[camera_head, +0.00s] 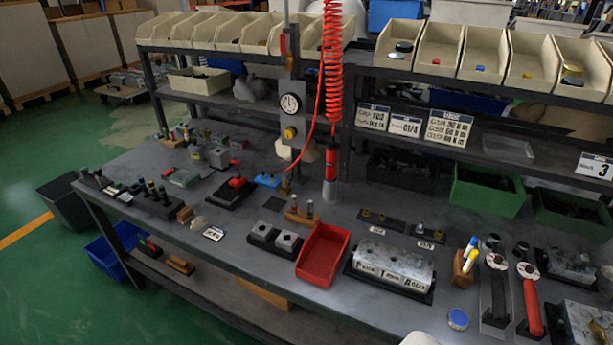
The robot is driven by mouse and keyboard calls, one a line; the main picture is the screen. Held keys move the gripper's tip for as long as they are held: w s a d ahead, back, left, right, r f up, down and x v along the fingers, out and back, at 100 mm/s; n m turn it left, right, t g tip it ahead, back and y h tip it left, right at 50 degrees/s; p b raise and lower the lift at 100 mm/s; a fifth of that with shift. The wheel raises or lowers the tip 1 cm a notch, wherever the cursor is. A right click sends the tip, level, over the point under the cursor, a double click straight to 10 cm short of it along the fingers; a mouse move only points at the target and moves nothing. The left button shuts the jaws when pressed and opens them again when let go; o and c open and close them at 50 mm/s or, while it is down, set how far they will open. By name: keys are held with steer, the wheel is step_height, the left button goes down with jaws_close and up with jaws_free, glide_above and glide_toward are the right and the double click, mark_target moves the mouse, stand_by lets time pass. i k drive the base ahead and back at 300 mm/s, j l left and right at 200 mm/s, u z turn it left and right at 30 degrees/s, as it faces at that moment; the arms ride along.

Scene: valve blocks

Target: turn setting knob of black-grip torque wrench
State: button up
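The black-grip torque wrench (498,294) lies at the right front of the workbench, its dark grip pointing toward the front edge. A pale round part (496,261) sits at its upper end, with a dark round piece beyond it. I cannot tell which part is the setting knob. A similar red-grip wrench (531,302) lies just to its right, apart from it. No gripper fingers show. A small pale rounded shape (420,340) at the bottom edge is cut off, and I cannot tell what it is.
A wooden marker holder (464,268) stands close left of the black-grip wrench. A blue round lid (458,319) lies in front of it. A metal valve block (392,266) and a red bin (322,254) are further left. Metal blocks (572,264) crowd the right. A red coiled hose (332,60) hangs mid-bench.

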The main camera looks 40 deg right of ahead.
mark_target(498, 259)
steer(key=z, duration=0.45)
steer(key=j+z, duration=0.15)
steer(key=z, duration=0.7)
steer(key=j+z, duration=0.1)
steer(key=z, duration=0.35)
steer(key=k, duration=0.05)
